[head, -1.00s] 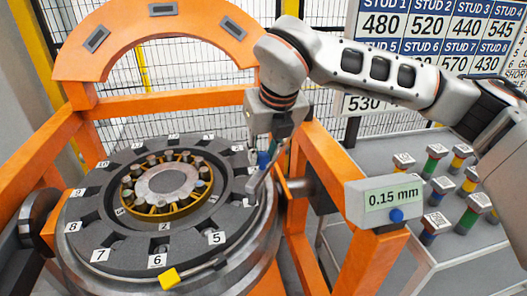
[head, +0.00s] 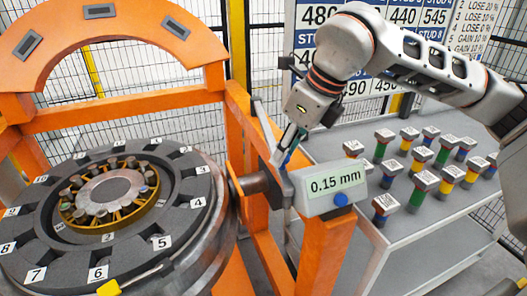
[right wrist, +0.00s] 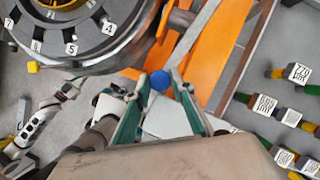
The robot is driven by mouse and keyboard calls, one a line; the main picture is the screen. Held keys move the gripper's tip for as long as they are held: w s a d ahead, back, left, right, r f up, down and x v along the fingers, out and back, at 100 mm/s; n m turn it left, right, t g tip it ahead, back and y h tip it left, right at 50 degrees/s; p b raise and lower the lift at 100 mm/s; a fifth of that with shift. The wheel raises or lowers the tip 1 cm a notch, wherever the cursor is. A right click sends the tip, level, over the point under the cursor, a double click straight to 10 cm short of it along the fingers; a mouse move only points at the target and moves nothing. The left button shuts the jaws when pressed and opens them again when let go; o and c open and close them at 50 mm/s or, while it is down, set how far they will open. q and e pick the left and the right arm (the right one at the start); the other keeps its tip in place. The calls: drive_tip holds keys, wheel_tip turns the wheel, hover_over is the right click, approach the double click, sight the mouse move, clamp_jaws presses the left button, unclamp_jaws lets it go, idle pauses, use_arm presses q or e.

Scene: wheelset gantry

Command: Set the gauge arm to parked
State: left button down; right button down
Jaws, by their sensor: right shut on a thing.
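The gauge arm (head: 264,126) is a grey bar beside the right post of the orange gantry. In the right wrist view the blue knob (right wrist: 160,80) sits between the two green-edged fingertips. The fingers partly hide the knob in the head view. My left gripper is outside the head view; part of my left arm shows in the right wrist view, its jaws unclear.
The orange gantry (head: 130,100) frames the numbered wheel. A yellow block (head: 108,288) is at the wheel's front rim. Several coloured studs stand on a grey table (head: 440,228) at right. A stud board (head: 410,18) hangs behind my right arm.

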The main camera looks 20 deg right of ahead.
drive_tip(key=d+n+p, duration=0.1)
drive_tip(key=d+n, duration=0.1)
drive_tip(key=d, duration=0.6)
drive_tip(key=shift+s+d+n+g+y+p, duration=0.25)
drive_tip(key=shift+s+n+g+y+p, duration=0.05)
drive_tip(key=shift+s, duration=0.05)
drive_tip(key=c, duration=2.1)
unclamp_jaws()
drive_tip(key=shift+d, duration=0.1)
drive_tip(key=o, duration=0.3)
drive_tip(key=shift+d, duration=0.1)
drive_tip(key=shift+o, duration=0.2)
